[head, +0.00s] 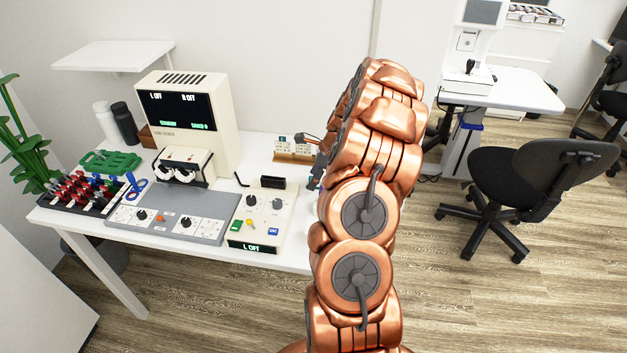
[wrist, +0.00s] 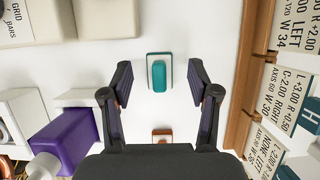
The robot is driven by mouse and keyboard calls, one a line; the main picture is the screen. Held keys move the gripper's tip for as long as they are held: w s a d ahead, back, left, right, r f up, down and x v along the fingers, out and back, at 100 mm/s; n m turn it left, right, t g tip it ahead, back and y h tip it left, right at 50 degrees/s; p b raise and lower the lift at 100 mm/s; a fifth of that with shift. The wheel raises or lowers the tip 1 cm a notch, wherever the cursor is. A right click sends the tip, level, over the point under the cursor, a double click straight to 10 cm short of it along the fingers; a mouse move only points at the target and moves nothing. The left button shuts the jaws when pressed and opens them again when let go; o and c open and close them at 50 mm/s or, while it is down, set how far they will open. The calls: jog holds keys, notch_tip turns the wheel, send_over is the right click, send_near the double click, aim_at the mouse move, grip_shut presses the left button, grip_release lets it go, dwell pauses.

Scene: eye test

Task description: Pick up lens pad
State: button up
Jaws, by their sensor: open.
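In the wrist view a small teal block (wrist: 159,76) lies on a pale rectangular base on the white table. A similar small orange block (wrist: 162,135) lies nearer my wrist, partly hidden by my gripper's body. No label shows which of them is the lens pad. My gripper (wrist: 160,82) is open and empty. Its two dark fingers stand left and right of the teal block, with a gap on each side. In the head view my arm hides these blocks and most of my gripper.
A wooden rack (wrist: 249,75) with printed lens cards stands close right of my right finger. A purple block (wrist: 66,138) lies at lower left. A cream box (wrist: 30,22) marked "GRID BARS" is at upper left. In the head view a control console (head: 178,212) fills the table's front.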

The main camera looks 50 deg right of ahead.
jog(key=shift+w+a+f, duration=0.1)
jog(key=shift+f, duration=0.25)
jog(key=shift+c, duration=0.4)
jog(key=c, duration=0.9)
jog(key=shift+o, duration=0.2)
notch_tip(320, 180, up, 10)
jog(key=shift+r+b, duration=0.1)
jog(key=shift+b, duration=1.1)
